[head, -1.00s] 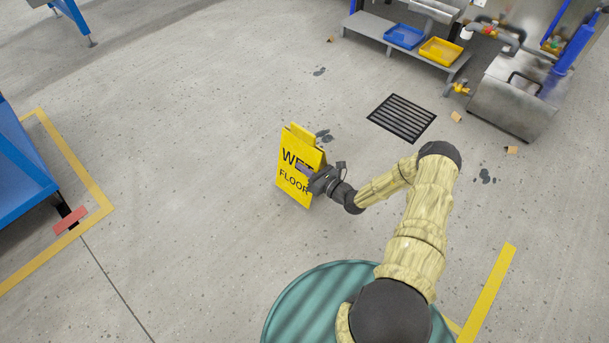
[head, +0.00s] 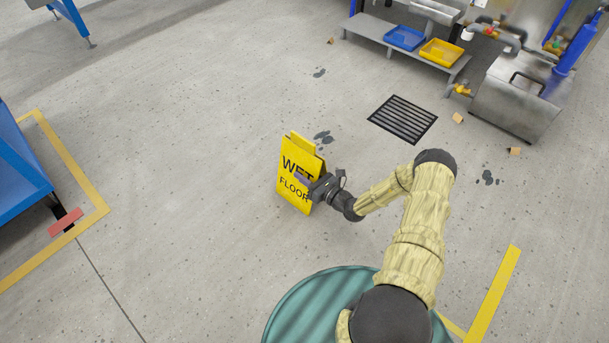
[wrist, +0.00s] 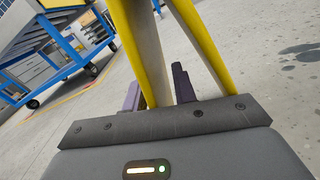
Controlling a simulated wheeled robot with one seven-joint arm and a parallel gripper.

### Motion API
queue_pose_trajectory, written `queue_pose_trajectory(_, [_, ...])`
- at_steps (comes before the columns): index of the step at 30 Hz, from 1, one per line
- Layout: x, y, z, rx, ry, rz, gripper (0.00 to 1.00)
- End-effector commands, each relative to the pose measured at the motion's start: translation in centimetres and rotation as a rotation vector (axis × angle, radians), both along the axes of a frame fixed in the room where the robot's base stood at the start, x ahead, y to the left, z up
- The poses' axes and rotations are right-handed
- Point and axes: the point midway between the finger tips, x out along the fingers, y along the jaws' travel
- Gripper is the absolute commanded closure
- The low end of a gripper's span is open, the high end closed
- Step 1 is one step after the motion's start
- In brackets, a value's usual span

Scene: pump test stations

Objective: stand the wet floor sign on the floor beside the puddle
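The yellow wet floor sign (head: 296,192) is upright, with black "WET FLOOR" lettering facing me in the head view. My gripper (head: 306,183) is at its right edge, shut on its front panel. In the wrist view, the fingers of my gripper (wrist: 156,88) lie on either side of one yellow panel of the sign (wrist: 137,40). I cannot tell whether the sign's lower edge touches the floor. A dark wet puddle (head: 322,137) lies just behind the sign, partly close to its top edge in the head view. It also shows in the wrist view (wrist: 302,52).
Other dark patches lie farther back (head: 319,72) and at right (head: 487,178). A floor drain (head: 403,119) is behind right. A blue cart (head: 20,165) is at left. Open floor surrounds the sign.

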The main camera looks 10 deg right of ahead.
Motion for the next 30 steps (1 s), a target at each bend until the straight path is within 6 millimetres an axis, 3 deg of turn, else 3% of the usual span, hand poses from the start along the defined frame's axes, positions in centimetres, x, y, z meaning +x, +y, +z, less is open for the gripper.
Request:
queue_pose_trajectory(11, [-0.4,-0.4,0.5,0.000,0.002,-0.002,0.73])
queue_pose_trajectory(30, [-9.0,-6.6,0.6,0.001,0.001,-0.002,0.73])
